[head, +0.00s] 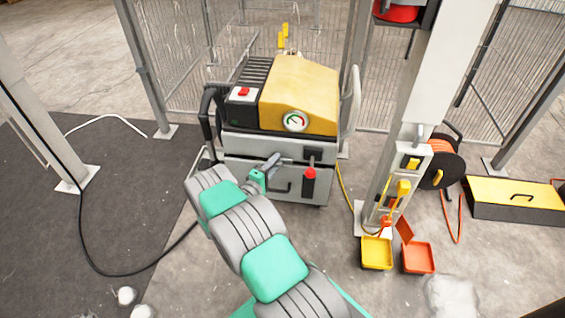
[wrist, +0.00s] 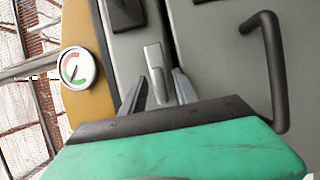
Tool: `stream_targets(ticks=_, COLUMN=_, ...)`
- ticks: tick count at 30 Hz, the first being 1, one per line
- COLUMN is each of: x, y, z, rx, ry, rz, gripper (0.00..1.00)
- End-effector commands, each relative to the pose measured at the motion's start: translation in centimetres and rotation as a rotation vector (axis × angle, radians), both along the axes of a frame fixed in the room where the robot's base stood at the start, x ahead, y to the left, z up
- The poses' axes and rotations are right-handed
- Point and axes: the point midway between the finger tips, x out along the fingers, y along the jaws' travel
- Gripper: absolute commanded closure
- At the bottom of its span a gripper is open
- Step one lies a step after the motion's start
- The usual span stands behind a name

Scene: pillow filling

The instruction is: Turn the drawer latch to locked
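The machine (head: 300,85) has a yellow top, grey front panels and a round gauge (head: 295,121). A grey drawer front (head: 240,172) is below, flush with the body as far as I see. A red knob (head: 310,173) hangs right of the gripper.
A black drawer handle (wrist: 277,70) stands out beside my gripper. A white post (head: 410,140) with yellow fittings is to the right. Yellow (head: 377,254) and orange (head: 418,258) trays lie at its foot. Wire fencing stands behind the machine.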

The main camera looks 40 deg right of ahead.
Motion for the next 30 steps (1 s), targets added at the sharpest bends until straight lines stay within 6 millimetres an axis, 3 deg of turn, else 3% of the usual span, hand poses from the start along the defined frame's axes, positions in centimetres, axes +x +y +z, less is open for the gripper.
stream_targets(ticks=5, x=-0.04, y=-0.06, z=-0.02, rx=0.0, ry=0.0, rz=-0.001, gripper=0.64)
stream_targets(ticks=18, x=-0.14, y=-0.15, z=0.0, rx=0.0, ry=0.0, rz=-0.004, gripper=0.99)
stream_targets(ticks=30, x=-0.13, y=-0.15, z=0.03, rx=0.005, ry=-0.006, rz=-0.004, gripper=1.0)
